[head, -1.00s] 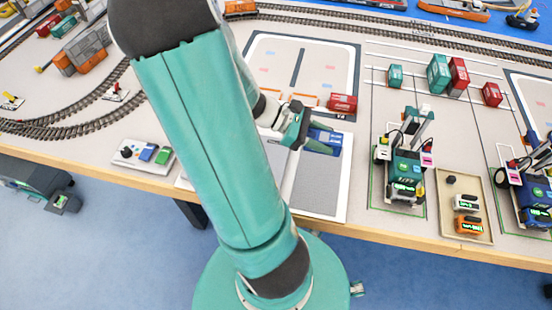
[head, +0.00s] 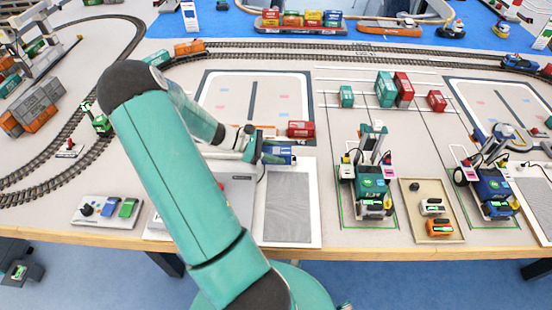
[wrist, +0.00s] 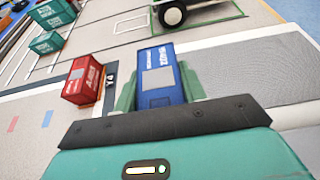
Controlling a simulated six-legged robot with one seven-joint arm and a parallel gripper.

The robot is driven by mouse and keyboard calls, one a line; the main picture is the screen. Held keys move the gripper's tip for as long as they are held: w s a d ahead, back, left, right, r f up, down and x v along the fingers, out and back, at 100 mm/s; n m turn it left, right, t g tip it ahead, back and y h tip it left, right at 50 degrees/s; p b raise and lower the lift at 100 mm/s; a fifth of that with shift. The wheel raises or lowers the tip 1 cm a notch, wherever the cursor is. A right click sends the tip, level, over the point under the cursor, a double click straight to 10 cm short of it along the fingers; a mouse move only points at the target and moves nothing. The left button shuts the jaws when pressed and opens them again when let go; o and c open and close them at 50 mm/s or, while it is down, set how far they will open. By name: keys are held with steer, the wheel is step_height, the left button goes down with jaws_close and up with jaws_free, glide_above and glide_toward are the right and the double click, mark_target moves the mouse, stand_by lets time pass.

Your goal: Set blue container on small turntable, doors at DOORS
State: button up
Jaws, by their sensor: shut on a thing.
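The blue container (wrist: 163,75) with white lettering and a pale grey panel on top sits between the two green fingers of my gripper (wrist: 159,92) in the wrist view. My gripper is shut on it. In the head view the blue container (head: 280,155) shows just beyond the far end of a grey ribbed pad (head: 290,205) with a white border. My gripper (head: 268,153) partly covers it there. I cannot tell whether its underside touches anything. I cannot make out a small turntable or a DOORS mark for certain; my arm hides part of the table.
A red container (head: 300,129) stands close beyond the blue one; it is left of it in the wrist view (wrist: 84,80). A green wheeled vehicle (head: 371,178) stands right of the pad. A tray (head: 431,212) and a button panel (head: 107,211) are near the front edge.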

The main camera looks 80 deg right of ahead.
steer(key=shift+d+f, duration=0.15)
steer(key=shift+f, duration=0.75)
steer(key=shift+d+f, duration=0.1)
steer(key=shift+f, duration=0.75)
steer(key=shift+f, duration=0.1)
steer(key=o, duration=1)
steer(key=shift+w+r, duration=0.2)
steer(key=shift+w, duration=0.1)
steer(key=v, duration=1.1)
steer(key=shift+w+a, duration=0.1)
steer(key=shift+w, duration=0.15)
steer(key=shift+w+r, duration=0.1)
